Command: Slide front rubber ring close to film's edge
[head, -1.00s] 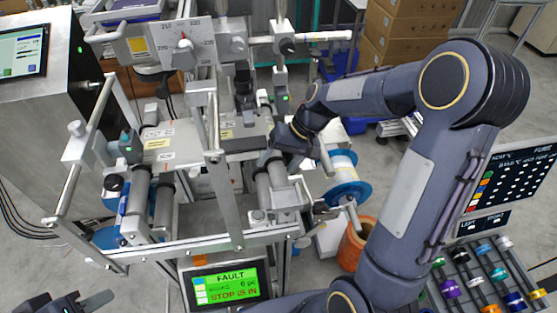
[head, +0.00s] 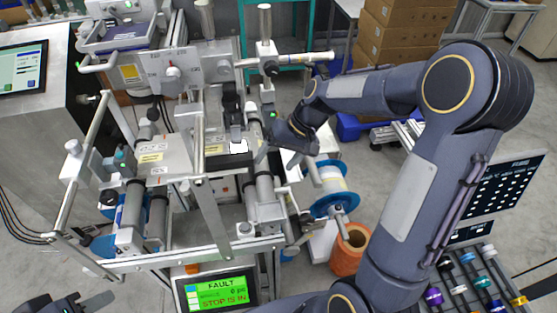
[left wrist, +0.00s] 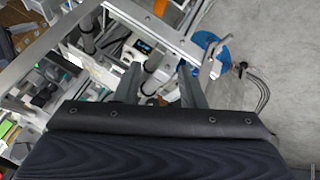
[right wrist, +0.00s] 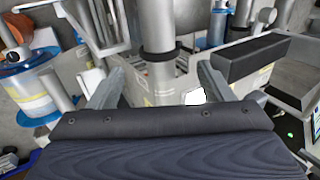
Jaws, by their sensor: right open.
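In the right wrist view a dark rubber ring (right wrist: 158,55) goes around a grey upright-looking roller (right wrist: 158,22). The roller also shows in the head view (head: 264,190). My right gripper (right wrist: 160,72) is open and empty, its fingers apart on either side of the ring's line of view; I cannot tell whether they touch it. In the head view the right gripper (head: 270,151) is by the roller's far end. I cannot make out the film's edge on this roller. My left gripper (head: 92,304) is at the bottom left, open and empty, away from the rollers.
A blue-flanged reel (head: 334,188) and an orange roll (head: 350,250) stand right of the rollers. A metal frame bar (head: 170,258) crosses the machine's front. A rack with coloured spools (head: 465,285) is at the lower right.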

